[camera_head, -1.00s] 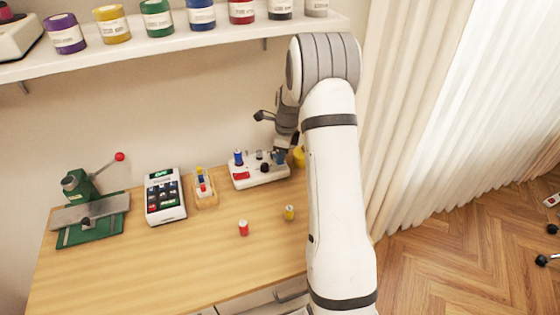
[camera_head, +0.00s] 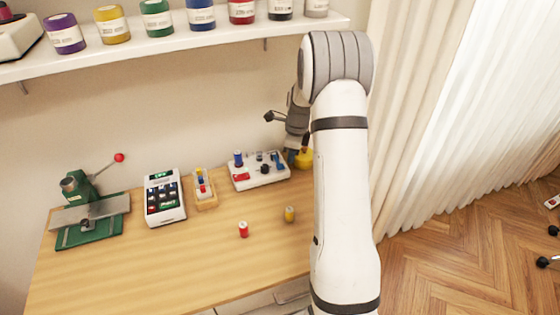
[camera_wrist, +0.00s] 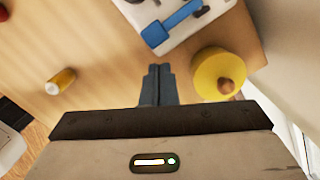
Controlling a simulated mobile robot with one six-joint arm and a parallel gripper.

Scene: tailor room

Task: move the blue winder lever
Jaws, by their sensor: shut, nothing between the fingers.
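The blue winder lever (camera_wrist: 172,26) lies across the right end of the white winder (camera_wrist: 210,14) in the wrist view. In the head view the lever (camera_head: 277,161) shows at the right end of the winder (camera_head: 262,180), which stands near the back of the table. A blue spool (camera_head: 238,158) stands on the winder's left end. My gripper (camera_wrist: 158,73) is shut and empty. Its fingertips are beside the winder and apart from the lever in the wrist view. In the head view the gripper (camera_head: 292,157) is partly hidden at the winder's right end.
A yellow round object (camera_wrist: 222,74) with a brown knob sits close to the right of my fingers. A spool rack (camera_head: 205,194), keypad device (camera_head: 164,198) and green press (camera_head: 88,215) stand left.

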